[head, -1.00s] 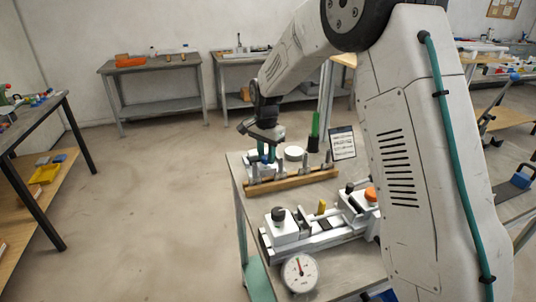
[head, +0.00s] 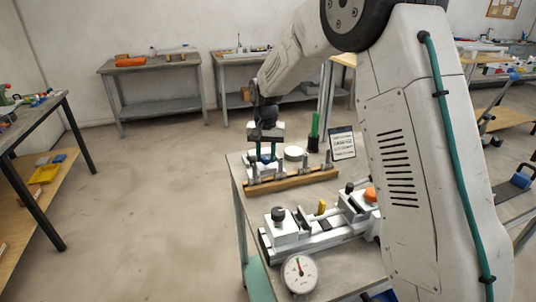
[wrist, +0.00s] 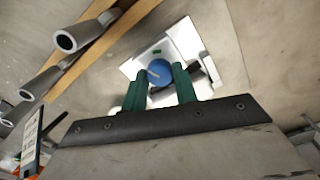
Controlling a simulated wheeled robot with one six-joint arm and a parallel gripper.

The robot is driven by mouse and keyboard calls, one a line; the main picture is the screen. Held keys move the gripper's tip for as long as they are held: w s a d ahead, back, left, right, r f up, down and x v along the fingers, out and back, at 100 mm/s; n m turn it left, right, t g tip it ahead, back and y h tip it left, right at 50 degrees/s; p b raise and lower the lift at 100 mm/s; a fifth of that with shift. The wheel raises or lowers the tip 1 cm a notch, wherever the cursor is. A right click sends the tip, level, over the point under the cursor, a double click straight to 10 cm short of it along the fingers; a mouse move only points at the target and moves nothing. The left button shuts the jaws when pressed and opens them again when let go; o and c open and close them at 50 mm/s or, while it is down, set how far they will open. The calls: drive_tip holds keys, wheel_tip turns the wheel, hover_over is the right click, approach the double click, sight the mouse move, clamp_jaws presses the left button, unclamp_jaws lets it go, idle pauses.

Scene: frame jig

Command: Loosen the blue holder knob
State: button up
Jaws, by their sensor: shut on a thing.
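The blue holder knob (wrist: 160,72) is round, with a pale line on its face. It sits on a white holder block (wrist: 188,38), which also shows at the back left of the bench in the head view (head: 262,174). My gripper (wrist: 161,83) has its two green fingers on either side of the knob and is shut on it. In the head view my gripper (head: 266,156) points down at the holder, and the fingers mostly hide the knob.
A wooden rail (head: 300,182) with several grey pegs runs close in front of the holder. A white disc (head: 294,153), a green-topped post (head: 314,130) and a sign (head: 342,143) stand to the right. A white clamp fixture (head: 318,235) and a dial gauge (head: 299,273) are nearer.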

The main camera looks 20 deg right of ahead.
sight(266, 157)
drive_tip(key=n, duration=0.6)
drive_tip(key=shift+n, duration=0.3)
drive_tip(key=n, duration=0.5)
drive_tip(key=shift+n, duration=0.3)
drive_tip(key=o, duration=0.7)
drive_tip(key=shift+r, duration=0.35)
wheel_tip(266, 157, up, 7)
drive_tip(key=shift+r, duration=0.1)
